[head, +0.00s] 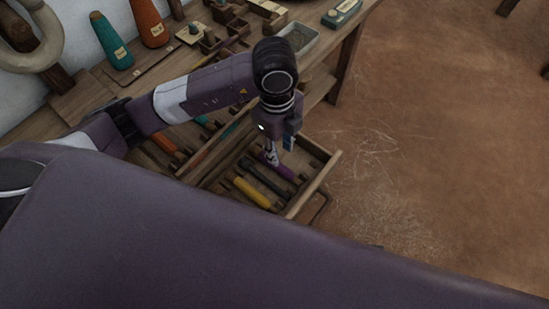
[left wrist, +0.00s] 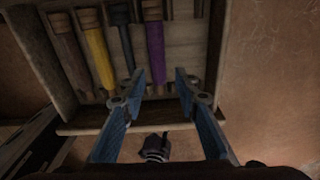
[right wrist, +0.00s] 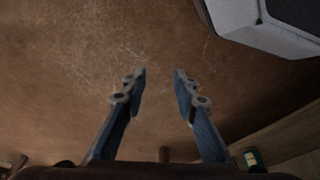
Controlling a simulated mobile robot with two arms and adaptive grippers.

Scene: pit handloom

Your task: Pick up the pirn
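Several pirns lie side by side in an open wooden drawer tray (head: 318,186). A purple pirn (head: 285,172), a dark grey pirn (head: 264,180) and a yellow pirn (head: 252,193) show in the head view. The left wrist view shows the purple pirn (left wrist: 154,45), the dark one (left wrist: 122,35), the yellow one (left wrist: 97,48) and a brown one (left wrist: 70,50). My left gripper (head: 271,157) is over the tray by the purple pirn. Its fingers (left wrist: 160,75) are apart and empty; contact cannot be told. My right gripper (right wrist: 160,72) is open and empty above the floor.
A wooden bench (head: 75,103) behind the tray holds a teal cone (head: 112,45), an orange cone (head: 148,22) and a grey bin (head: 299,38). The tray's wooden walls and dividers surround the pirns. Bare brown floor (head: 440,150) lies to the right.

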